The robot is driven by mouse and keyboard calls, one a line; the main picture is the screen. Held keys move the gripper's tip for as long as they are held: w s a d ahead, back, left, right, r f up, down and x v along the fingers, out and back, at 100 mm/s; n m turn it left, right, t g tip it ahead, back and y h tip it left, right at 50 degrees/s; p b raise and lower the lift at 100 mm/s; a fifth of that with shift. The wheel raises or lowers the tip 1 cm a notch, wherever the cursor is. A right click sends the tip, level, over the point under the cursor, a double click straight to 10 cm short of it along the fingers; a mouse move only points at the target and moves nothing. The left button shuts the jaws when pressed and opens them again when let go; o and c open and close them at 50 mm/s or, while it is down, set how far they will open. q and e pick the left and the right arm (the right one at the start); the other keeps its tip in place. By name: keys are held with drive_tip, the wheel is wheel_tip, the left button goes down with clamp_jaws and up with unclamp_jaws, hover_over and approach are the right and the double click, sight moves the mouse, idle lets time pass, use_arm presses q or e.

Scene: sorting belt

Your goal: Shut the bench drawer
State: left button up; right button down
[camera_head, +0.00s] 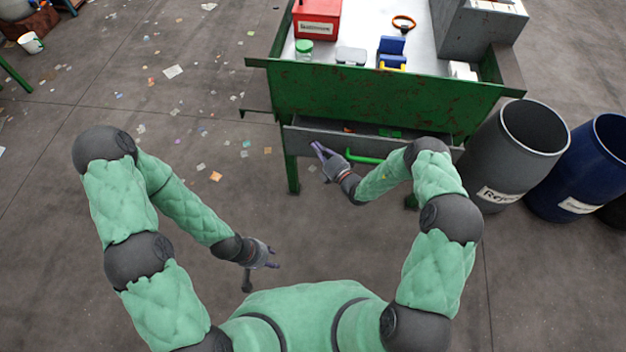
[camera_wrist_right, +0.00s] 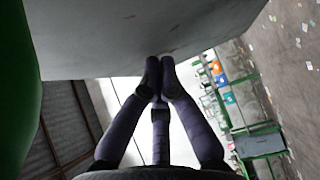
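The grey bench drawer (camera_head: 302,139) stands partly out below the green bench; a narrow strip of its inside shows. Its green bar handle (camera_head: 365,157) is on the front, partly behind my right forearm. My right gripper (camera_head: 318,150) is at the left part of the drawer front, left of the handle. In the right wrist view its purple fingertips (camera_wrist_right: 160,68) are together and empty, close to a grey panel (camera_wrist_right: 130,45) that looks like the drawer front. I cannot tell whether they touch it. My left gripper (camera_head: 275,259) is low, away from the bench, with fingers apart and empty.
The green bench (camera_head: 380,100) holds a red box (camera_head: 316,18), a green-lidded jar (camera_head: 304,47) and blue items (camera_head: 391,46). A grey barrel (camera_head: 490,165) and a blue barrel (camera_head: 575,185) stand at right.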

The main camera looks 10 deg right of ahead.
drive_tip(key=w, duration=0.1)
drive_tip(key=w+d+b, duration=0.1)
drive_tip(key=w, duration=0.1)
drive_tip(key=w+b, duration=0.1)
drive_tip(key=w, duration=0.1)
drive_tip(key=shift+w+d+f, duration=0.1)
drive_tip(key=shift+w+d, duration=0.05)
drive_tip(key=shift+d, duration=0.1)
drive_tip(key=shift+w+d, duration=0.15)
drive_tip(key=shift+w, duration=0.45)
drive_tip(key=shift+s, duration=0.1)
